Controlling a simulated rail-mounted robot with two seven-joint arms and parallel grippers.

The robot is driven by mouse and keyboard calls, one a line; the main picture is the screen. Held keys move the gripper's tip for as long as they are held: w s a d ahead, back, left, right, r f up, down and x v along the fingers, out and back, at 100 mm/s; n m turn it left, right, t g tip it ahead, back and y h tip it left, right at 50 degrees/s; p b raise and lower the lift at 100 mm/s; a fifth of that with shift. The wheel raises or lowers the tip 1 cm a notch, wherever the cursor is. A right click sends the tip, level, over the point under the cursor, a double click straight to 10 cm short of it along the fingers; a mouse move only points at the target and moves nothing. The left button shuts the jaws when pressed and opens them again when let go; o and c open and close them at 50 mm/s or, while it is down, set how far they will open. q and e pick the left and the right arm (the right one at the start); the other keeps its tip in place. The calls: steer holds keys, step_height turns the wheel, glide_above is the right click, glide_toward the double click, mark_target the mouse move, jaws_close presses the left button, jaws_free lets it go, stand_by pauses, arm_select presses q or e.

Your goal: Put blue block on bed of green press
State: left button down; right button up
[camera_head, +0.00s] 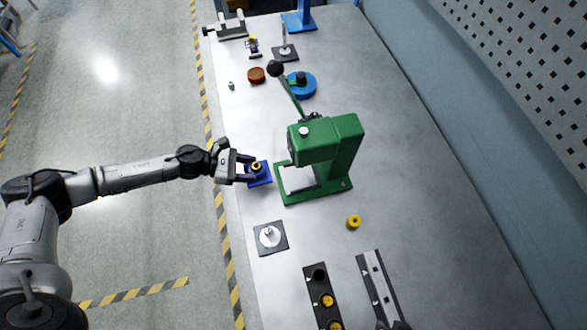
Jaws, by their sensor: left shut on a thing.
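The blue block (262,179) is at the table's left side, just left of the green press (343,150). My left gripper (251,171) reaches in from the left and is shut on the blue block. I cannot tell whether the block touches the table. The green press stands upright with its lever (289,92) raised toward the back left. Its bed (299,185) is a green frame around a pale plate, and it looks empty. My right gripper is not in view.
A grey plate with a pin (270,237) lies in front of the block. A yellow pulley (354,222) lies right of it. A black holder with yellow pulleys (322,298) and a grey rail (377,285) are at the front. A blue round part (301,85) and brown disc (256,76) lie behind.

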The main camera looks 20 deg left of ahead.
arm_select(q)
steer(key=p, duration=0.3)
glide_above(292, 177)
steer(key=s+a, duration=0.1)
steer(key=a, duration=0.2)
steer(key=shift+s+f, duration=0.15)
steer(key=shift+f, duration=0.15)
steer(key=d, duration=0.1)
steer(key=w+d, duration=0.1)
steer(key=d, duration=0.1)
steer(key=shift+w+d, duration=0.2)
steer(key=shift+w, duration=0.2)
steer(key=shift+f, duration=0.5)
steer(key=shift+s+a+f, duration=0.1)
steer(key=shift+a+f, duration=0.15)
steer(key=shift+f, duration=0.15)
steer(key=c, duration=0.8)
jaws_free()
steer(key=shift+f, duration=0.15)
steer(key=o, duration=0.3)
steer(key=shift+s, duration=0.15)
